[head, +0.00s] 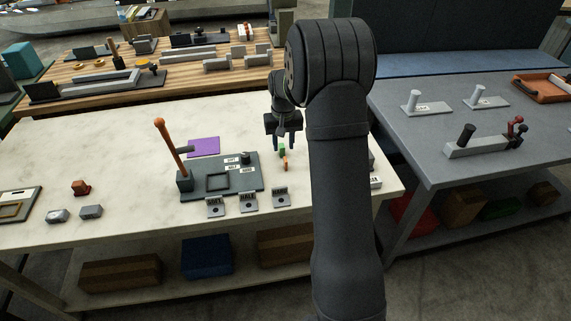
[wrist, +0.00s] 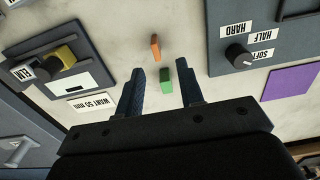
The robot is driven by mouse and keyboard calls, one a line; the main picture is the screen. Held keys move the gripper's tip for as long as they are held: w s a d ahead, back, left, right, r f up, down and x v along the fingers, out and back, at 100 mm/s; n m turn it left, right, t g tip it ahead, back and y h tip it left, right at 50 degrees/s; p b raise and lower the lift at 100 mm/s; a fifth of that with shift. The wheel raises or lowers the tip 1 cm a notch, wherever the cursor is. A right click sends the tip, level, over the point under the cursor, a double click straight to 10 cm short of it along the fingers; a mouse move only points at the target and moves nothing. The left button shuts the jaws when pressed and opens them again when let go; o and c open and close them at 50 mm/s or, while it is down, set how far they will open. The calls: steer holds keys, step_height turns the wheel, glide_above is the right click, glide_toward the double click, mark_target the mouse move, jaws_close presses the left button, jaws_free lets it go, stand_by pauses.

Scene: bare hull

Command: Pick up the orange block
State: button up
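The small orange block (head: 285,163) stands on the pale table below my gripper (head: 284,146) in the head view. In the wrist view the orange block (wrist: 155,49) lies beyond the fingertips, upper middle, with free table around it. A green block (wrist: 166,82) is close to it, nearer my gripper. It also shows in the head view (head: 282,149). In the wrist view my gripper (wrist: 161,73) is open, with the green block appearing between its fingers and gaps on both sides. I cannot tell the height of the fingertips over the table.
A dark panel with a knob (wrist: 240,57) and HARD, HALF, SOFT labels is to the right in the wrist view, beside a purple mat (wrist: 291,81). A gauge panel (wrist: 62,78) is left. In the head view an orange-handled lever (head: 165,140) stands tall on the panel's left.

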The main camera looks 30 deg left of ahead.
mark_target(286, 160)
step_height(286, 160, down, 3)
steer(key=shift+f, duration=0.1)
steer(key=shift+w+d+f, duration=0.1)
steer(key=shift+w+f, duration=0.1)
steer(key=shift+f, duration=1.1)
steer(key=shift+w+d+f, duration=0.1)
steer(key=shift+w+f, duration=0.05)
steer(key=shift+f, duration=1.15)
jaws_close()
